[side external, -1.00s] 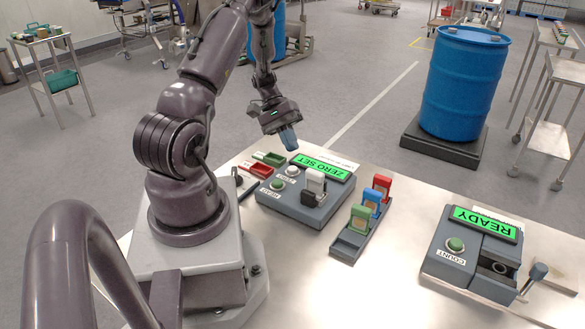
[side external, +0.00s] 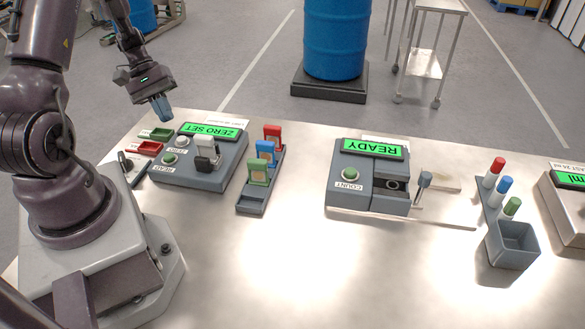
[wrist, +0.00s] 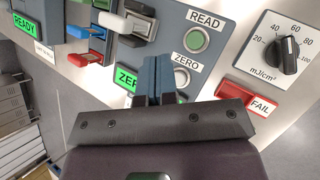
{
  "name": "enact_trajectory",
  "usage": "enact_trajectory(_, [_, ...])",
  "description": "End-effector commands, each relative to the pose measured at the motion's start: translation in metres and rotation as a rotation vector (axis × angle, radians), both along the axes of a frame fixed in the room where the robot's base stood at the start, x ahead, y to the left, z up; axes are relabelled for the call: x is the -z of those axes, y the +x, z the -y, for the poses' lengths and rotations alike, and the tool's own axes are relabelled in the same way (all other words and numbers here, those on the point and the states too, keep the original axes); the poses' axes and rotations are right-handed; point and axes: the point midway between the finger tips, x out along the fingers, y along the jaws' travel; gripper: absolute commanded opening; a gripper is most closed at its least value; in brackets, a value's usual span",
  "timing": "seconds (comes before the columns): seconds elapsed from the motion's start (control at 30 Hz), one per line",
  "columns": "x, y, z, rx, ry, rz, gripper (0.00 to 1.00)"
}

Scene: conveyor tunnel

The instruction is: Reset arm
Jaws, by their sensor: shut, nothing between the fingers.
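My gripper (side external: 161,108) hangs in the air near the back edge of the table, by the rear left of the grey ZERO SET device (side external: 197,165). Its blue-grey fingers are shut together and empty. In the wrist view the gripper (wrist: 158,75) is over the READ and ZERO button side of that device, with the fingers covering part of the ZERO SET display (wrist: 127,77). A white-and-black block (side external: 206,152) sits on the device.
A rack (side external: 252,203) with red, blue and green cartridges stands beside the device. Further right are the READY counter (side external: 370,185), a bin (side external: 512,245) and several capped vials. Red and green trays (side external: 148,148) lie left. A blue drum (side external: 335,40) stands behind.

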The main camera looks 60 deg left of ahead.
Motion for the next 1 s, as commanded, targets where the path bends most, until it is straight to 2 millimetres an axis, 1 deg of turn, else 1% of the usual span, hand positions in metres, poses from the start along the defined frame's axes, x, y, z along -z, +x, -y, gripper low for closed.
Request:
enact_trajectory(0.03, [-0.013, 0.005, 0.009, 0.039, 0.037, -0.003, 0.00])
enact_trajectory(0.17, [-0.046, 0.015, 0.035, 0.153, 0.150, -0.005, 0.00])
enact_trajectory(0.3, [-0.086, 0.026, 0.071, 0.311, 0.305, 0.037, 0.00])
enact_trajectory(0.47, [-0.127, 0.030, 0.116, 0.495, 0.494, 0.137, 0.00])
enact_trajectory(0.6, [-0.157, 0.027, 0.155, 0.651, 0.652, 0.263, 0.00])
enact_trajectory(0.8, [-0.193, 0.012, 0.204, 0.852, 0.839, 0.489, 0.00])
enact_trajectory(0.9, [-0.206, 0.005, 0.222, 0.920, 0.890, 0.590, 0.00])
enact_trajectory(1.0, [-0.218, 0.001, 0.235, 0.954, 0.916, 0.671, 0.00])
